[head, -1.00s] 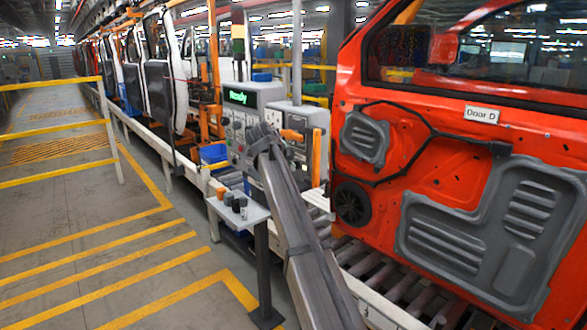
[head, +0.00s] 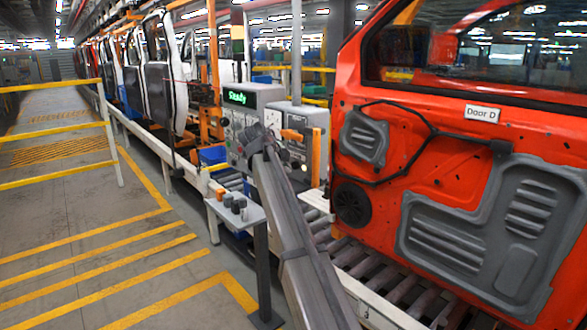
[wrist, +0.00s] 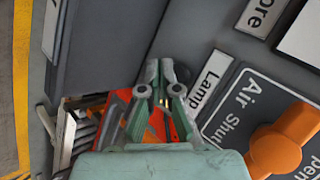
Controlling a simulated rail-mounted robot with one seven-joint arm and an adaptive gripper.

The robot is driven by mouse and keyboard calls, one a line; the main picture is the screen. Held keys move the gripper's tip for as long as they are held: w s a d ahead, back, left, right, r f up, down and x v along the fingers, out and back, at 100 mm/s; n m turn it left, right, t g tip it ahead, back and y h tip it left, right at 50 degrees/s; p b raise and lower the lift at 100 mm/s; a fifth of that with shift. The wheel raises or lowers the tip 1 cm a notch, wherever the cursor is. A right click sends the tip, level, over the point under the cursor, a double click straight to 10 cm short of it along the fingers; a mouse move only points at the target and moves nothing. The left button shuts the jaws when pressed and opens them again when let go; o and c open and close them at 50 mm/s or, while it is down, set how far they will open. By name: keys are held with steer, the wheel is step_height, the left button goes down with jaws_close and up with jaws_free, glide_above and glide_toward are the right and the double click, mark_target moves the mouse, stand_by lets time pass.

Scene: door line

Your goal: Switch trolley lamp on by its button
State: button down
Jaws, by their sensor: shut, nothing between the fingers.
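The grey control panel (head: 238,125) stands left of the orange-red door in the head view, with a green lit display (head: 239,97). My arm rises in front of it and hides part of its face. My gripper is not clear in the head view. In the wrist view my gripper (wrist: 163,70) is shut and empty, its fingers close to a grey panel surface. A white "Lamp" label (wrist: 208,82) lies just right of the fingertips. I cannot make out the lamp button; whether the fingers touch anything is unclear.
An orange handle (wrist: 285,140) on the "Air Shut" plate (wrist: 250,105) sticks out right of my gripper. Door D (head: 440,180) stands close on the right above rollers. A small stand (head: 236,212) holds several dark pieces. The marked floor at left is clear.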

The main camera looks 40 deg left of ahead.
steer(key=shift+s+a+b, duration=0.2)
steer(key=shift+s, duration=0.6)
steer(key=shift+s+a+b, duration=0.15)
steer(key=shift+s, duration=0.65)
steer(key=shift+s+a+b, duration=0.2)
steer(key=shift+s, duration=0.6)
